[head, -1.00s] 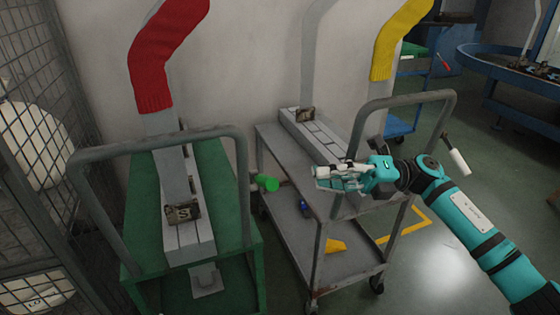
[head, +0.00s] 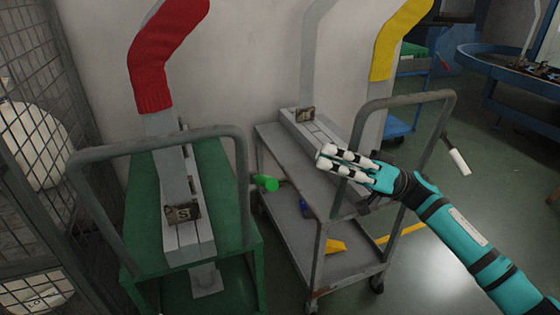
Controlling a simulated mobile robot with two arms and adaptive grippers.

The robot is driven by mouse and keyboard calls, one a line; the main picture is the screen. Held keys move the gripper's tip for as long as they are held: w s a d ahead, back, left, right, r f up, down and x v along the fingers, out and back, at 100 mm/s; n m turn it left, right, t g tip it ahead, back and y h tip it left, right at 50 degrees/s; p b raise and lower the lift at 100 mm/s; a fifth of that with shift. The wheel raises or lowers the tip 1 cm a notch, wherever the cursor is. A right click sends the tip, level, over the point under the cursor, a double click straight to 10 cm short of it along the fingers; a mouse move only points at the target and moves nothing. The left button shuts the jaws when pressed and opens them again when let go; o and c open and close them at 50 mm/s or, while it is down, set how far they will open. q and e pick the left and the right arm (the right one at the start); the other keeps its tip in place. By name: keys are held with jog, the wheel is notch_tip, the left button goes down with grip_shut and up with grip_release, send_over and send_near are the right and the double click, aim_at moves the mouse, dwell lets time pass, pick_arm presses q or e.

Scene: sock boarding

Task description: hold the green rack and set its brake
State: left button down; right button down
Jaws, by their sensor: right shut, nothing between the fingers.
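The green rack (head: 133,232) stands at the left, with a grey tube handle (head: 160,143) arching over its near end. It carries a grey board form with a red sock (head: 158,55) and a plate marked S (head: 183,213). A lever with a green knob (head: 266,183) sticks out on its right side, between it and the grey cart. My right gripper (head: 330,162) is shut and empty, over the grey cart and well right of the green knob. It touches neither the green rack nor the knob. My left gripper is out of view.
A wire mesh cage (head: 42,130) borders the left. Floor is open at the right.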

jog(key=shift+m, duration=0.6)
jog(key=shift+r, duration=0.1)
jog(key=x, duration=1)
jog(key=shift+s+f, duration=0.55)
jog(key=shift+f, duration=0.3)
jog(key=shift+s+f, duration=0.5)
jog(key=shift+f, duration=0.3)
jog(key=shift+s+f+n+g, duration=0.35)
jog(key=shift+n+g, duration=0.25)
jog(key=shift+n, duration=0.4)
notch_tip(320, 180, down, 8)
jog(key=s+n+g+h, duration=0.1)
jog(key=n+g, duration=0.8)
jog(key=n, duration=0.5)
jog(key=shift+s+d+h, duration=0.3)
jog(key=shift+s+d, duration=0.05)
jog(key=shift+s, duration=0.05)
